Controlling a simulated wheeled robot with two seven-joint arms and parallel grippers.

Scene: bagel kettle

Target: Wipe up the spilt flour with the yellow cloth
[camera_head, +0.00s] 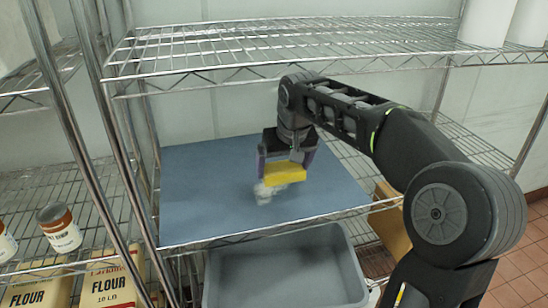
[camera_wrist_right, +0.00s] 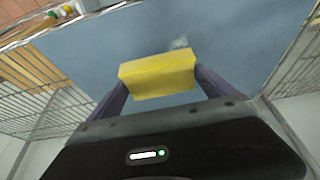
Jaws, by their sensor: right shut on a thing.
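The yellow cloth (camera_head: 286,174) is a thick folded block held between the fingers of my right gripper (camera_head: 285,166). It also shows in the right wrist view (camera_wrist_right: 157,75), between the two purple fingers of the gripper (camera_wrist_right: 160,85). The spilt flour (camera_head: 266,191) is a white patch on the blue-grey shelf mat (camera_head: 205,190). The cloth is over the flour's right part and hides some of it; I cannot tell whether it touches the mat. In the wrist view a bit of flour (camera_wrist_right: 180,43) shows just beyond the cloth. My left gripper is not in view.
A grey bin (camera_head: 285,275) stands below the front edge. Flour bags (camera_head: 112,285) and a can (camera_head: 60,230) are on the left rack. The mat's left side is clear.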

